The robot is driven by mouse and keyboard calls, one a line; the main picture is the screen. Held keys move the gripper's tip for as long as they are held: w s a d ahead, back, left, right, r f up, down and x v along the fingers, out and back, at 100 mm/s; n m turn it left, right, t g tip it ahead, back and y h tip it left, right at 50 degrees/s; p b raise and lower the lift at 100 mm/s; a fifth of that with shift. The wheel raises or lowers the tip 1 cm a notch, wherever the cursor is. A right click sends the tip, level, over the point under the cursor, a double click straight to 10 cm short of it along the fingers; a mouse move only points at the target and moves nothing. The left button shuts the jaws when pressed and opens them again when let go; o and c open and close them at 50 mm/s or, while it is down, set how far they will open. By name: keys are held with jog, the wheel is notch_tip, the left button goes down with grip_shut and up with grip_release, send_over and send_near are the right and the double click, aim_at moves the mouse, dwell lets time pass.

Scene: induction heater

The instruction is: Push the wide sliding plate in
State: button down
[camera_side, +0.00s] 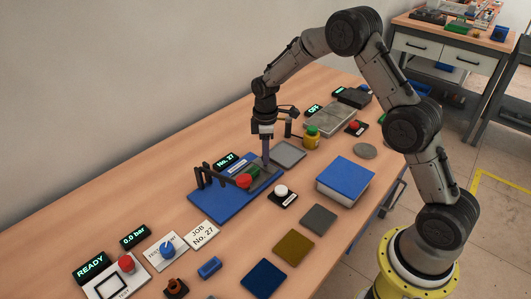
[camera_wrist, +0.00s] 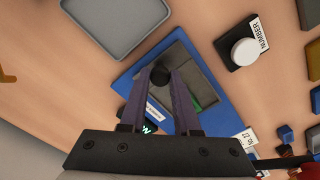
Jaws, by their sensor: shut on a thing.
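The blue fixture base (camera_side: 222,205) lies flat on the table, with dark grey rails and plates on it. My gripper (camera_side: 266,161) points straight down at its far right end. In the wrist view, my gripper (camera_wrist: 160,73) has its two fingers around a round black knob (camera_wrist: 160,76), with little gap. A dark grey plate (camera_wrist: 203,86) lies beside the fingers inside the blue base (camera_wrist: 180,37). It seems to be the wide sliding plate, but the fingers hide part of it. A green part (camera_wrist: 196,107) shows behind a finger. A red knob (camera_side: 243,181) is at the fixture's front.
A grey tray (camera_side: 289,155) sits just right of the fixture. A white push button (camera_side: 281,191) stands in front, and a blue-topped box (camera_side: 345,172) lies farther right. A yellow bottle (camera_side: 312,138) stands behind the tray. Loose coloured plates lie nearer the front edge.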

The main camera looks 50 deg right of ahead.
aim_at(238, 172)
dwell(0.8)
jog(key=a, duration=1.1)
jog(key=shift+a+r, duration=0.1)
jog(key=shift+a, duration=0.2)
jog(key=c, duration=0.6)
grip_release()
jog(key=shift+r, duration=0.35)
notch_tip(238, 172, up, 13)
jog(key=shift+r, duration=0.1)
